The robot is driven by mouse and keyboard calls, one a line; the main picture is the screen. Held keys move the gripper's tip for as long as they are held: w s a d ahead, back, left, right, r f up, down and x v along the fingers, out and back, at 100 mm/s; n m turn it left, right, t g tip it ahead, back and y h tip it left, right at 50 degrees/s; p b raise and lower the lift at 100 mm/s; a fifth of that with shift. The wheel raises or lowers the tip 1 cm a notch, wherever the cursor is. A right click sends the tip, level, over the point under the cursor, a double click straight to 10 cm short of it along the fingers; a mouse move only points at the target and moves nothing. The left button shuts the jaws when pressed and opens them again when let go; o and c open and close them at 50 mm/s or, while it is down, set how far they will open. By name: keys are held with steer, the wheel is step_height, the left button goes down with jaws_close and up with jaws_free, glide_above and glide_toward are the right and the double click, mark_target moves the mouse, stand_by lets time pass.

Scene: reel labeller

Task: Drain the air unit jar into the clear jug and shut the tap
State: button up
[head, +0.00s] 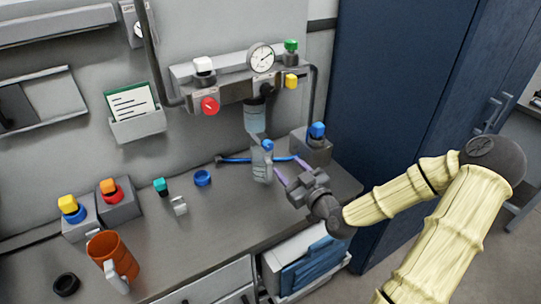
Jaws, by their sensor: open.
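The air unit (225,88) is on the back wall, with a gauge (261,58) and coloured knobs. Its jar (254,117) hangs below and looks partly filled with bluish liquid. A clear jug (262,167) stands on the bench below the jar. A small blue part (267,145) shows at the jug's top; I cannot tell whether it is the tap. My gripper (288,166) is open, its purple fingers just right of the jug. I cannot tell whether a finger touches it. The tap's setting is too small to tell.
A blue-knobbed grey block (313,147) stands behind my gripper. A blue hose (235,160) lies behind the jug. A tall blue cabinet (400,80) bounds the right. The middle front bench is clear.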

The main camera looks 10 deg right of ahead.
mark_target(270, 147)
steer(key=p+x, duration=0.1)
steer(key=x, duration=1)
steer(key=shift+d+p, duration=0.1)
steer(key=shift+p, duration=0.2)
steer(key=c, duration=1)
steer(key=shift+o, duration=0.2)
